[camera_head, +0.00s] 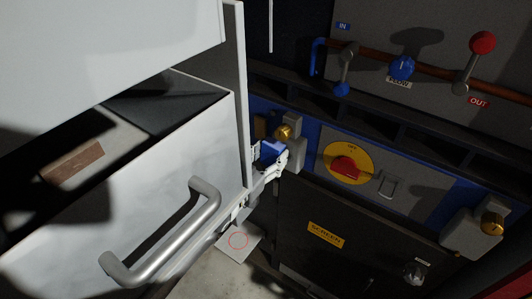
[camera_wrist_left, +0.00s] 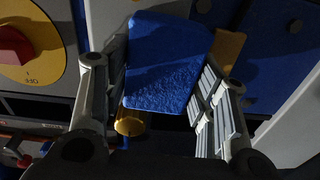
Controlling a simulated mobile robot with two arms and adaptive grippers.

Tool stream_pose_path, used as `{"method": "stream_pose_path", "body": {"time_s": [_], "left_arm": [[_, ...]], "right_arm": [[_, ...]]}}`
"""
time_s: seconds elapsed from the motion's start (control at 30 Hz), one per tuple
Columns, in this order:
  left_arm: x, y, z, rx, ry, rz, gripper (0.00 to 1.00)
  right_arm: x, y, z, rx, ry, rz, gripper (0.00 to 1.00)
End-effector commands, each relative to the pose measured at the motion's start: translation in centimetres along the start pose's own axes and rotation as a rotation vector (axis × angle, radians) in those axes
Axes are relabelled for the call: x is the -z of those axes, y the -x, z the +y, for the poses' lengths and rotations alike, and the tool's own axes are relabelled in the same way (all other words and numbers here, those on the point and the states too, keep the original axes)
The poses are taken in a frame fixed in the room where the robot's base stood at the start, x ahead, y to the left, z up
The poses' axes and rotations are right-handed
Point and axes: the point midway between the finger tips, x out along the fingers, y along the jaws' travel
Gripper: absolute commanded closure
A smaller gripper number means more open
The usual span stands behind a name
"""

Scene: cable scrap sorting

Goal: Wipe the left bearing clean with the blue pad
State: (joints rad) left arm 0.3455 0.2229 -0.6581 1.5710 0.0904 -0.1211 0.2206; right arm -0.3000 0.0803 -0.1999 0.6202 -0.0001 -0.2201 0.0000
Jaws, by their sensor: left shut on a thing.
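My left gripper (camera_head: 268,166) is shut on the blue pad (camera_head: 270,151), beside the machine's blue band. The left bearing (camera_head: 284,132), a rounded brass piece on a grey block, is just above and right of the pad in the head view. In the left wrist view the pad (camera_wrist_left: 166,62) stands between the two fingers (camera_wrist_left: 158,108). A brass cylinder (camera_wrist_left: 130,123) shows partly behind the pad's lower left edge. I cannot tell whether the pad touches the bearing. My right gripper is in neither view.
A white open drawer with a metal handle (camera_head: 165,238) fills the left, close to my gripper. A yellow dial with a red knob (camera_head: 346,168) is to the right. Another brass bearing (camera_head: 492,223) is at far right. Pipes with valves run above.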

Motion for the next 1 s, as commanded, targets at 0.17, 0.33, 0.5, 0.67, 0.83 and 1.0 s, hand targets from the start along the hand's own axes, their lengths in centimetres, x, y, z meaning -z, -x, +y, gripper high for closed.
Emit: {"method": "stream_pose_path", "body": {"time_s": [0.17,0.33,0.5,0.67,0.83,1.0], "left_arm": [[0.2,0.1,1.7,-0.001,0.004,0.0,0.66],[0.3,0.2,2.5,0.0,0.001,0.0,0.66],[0.3,0.1,3.2,0.0,0.002,0.0,0.66],[0.5,0.1,4.5,0.0,0.004,0.001,0.66],[0.5,0.0,6.0,0.0,0.004,0.001,0.66],[0.6,-0.1,6.3,0.001,0.001,0.0,0.66]], "right_arm": [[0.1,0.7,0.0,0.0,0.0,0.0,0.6],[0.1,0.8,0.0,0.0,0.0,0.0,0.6],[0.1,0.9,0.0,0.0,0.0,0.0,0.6],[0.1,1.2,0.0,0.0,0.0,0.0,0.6],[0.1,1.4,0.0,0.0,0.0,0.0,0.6],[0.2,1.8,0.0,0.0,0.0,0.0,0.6]]}}
